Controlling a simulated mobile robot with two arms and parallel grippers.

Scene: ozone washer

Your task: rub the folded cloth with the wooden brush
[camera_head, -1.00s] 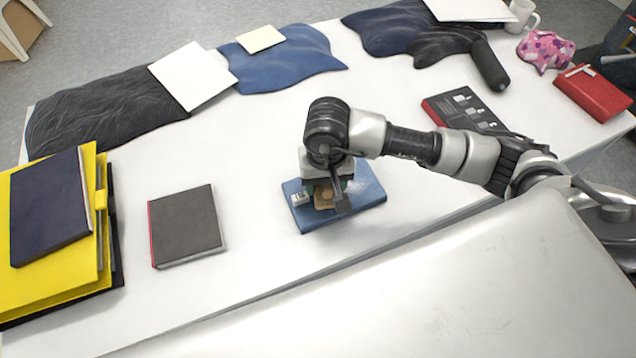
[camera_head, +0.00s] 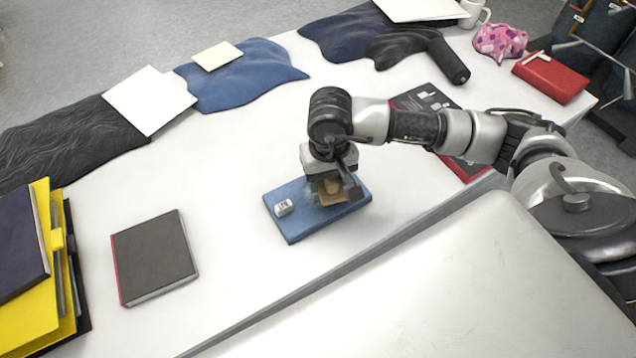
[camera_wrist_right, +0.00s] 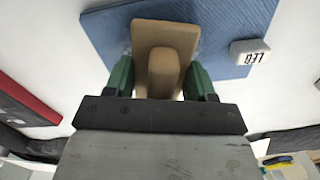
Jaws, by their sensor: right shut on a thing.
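The blue folded cloth (camera_head: 300,224) lies flat on the white table, in the middle of the head view. It also shows in the right wrist view (camera_wrist_right: 225,22). My right gripper (camera_head: 329,188) is over the cloth's right part, pointing down. Its green fingers (camera_wrist_right: 165,85) are shut on the handle of the wooden brush (camera_wrist_right: 165,38). The brush shows in the head view (camera_head: 333,197) at the cloth, partly hidden by the gripper; I cannot tell if they touch. A whitish patch shows beside the brush. My left gripper is not in view.
A dark notebook (camera_head: 154,257) and yellow folders (camera_head: 40,290) lie to the left. A black and red book (camera_head: 430,100) lies behind my right arm. Dark and blue garments (camera_head: 240,78) line the far edge.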

